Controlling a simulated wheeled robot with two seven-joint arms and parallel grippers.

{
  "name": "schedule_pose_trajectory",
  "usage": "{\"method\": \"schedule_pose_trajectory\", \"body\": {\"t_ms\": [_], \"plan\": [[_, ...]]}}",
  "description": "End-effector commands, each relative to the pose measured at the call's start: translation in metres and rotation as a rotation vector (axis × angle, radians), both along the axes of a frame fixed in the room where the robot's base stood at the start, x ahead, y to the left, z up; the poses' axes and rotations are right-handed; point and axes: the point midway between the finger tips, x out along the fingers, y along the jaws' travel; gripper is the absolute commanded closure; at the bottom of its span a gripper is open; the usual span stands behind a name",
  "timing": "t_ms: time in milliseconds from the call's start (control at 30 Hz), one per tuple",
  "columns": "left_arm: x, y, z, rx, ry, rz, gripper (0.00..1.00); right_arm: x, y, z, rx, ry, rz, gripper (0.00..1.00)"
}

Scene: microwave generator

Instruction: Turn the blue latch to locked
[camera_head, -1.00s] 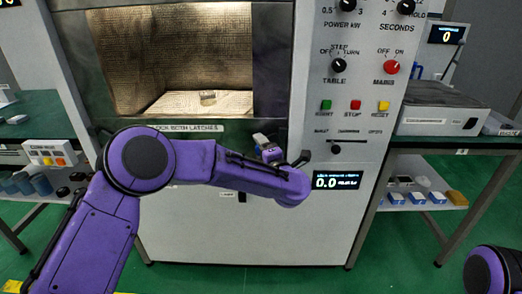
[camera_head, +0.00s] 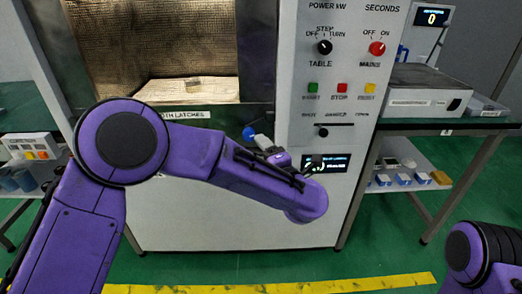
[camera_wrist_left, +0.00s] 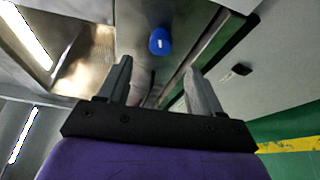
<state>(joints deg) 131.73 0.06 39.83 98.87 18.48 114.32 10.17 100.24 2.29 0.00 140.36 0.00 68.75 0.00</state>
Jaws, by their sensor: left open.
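The blue latch (camera_head: 249,133) is a rounded blue knob on the cabinet front, below the chamber window and left of the control panel. It also shows in the left wrist view (camera_wrist_left: 160,41), just beyond the fingertips and roughly centred between them. My left gripper (camera_head: 263,143) is close beside the latch in the head view, partly hidden by my purple forearm. In the left wrist view my left gripper (camera_wrist_left: 157,72) is open, with nothing between its fingers. My right gripper is out of view; only part of that arm shows at lower right.
The control panel (camera_head: 322,90) with knobs and buttons is right of the latch. A lit chamber window (camera_head: 150,50) is above left. A label (camera_head: 188,115) ending in "LATCHES" is partly covered by my arm. Side benches stand left and right (camera_head: 440,124). Open green floor lies in front.

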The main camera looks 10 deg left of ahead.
Motion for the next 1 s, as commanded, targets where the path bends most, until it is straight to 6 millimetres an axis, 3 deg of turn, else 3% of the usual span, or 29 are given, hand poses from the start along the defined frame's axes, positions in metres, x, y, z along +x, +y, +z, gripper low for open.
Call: {"method": "schedule_pose_trajectory", "body": {"t_ms": [100, 200, 400, 500, 700, 1000], "plan": [[-0.002, 0.025, 0.024, 0.044, 0.037, 0.01, 0.34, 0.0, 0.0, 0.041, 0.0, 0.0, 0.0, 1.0], [-0.012, 0.046, 0.023, 0.406, 0.253, -0.108, 0.34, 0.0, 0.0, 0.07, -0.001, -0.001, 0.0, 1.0], [-0.031, 0.043, -0.005, 1.153, 0.608, -0.305, 0.34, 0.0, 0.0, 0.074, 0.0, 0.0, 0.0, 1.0], [-0.034, 0.034, -0.009, 1.391, 0.687, -0.339, 0.34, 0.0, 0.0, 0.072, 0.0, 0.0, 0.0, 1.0], [-0.023, 0.035, -0.008, 1.513, 0.742, -0.331, 0.34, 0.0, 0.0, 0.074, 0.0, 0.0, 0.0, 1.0], [0.039, 0.054, -0.008, 1.507, 0.743, -0.33, 0.34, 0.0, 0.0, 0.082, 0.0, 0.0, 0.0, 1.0]]}}
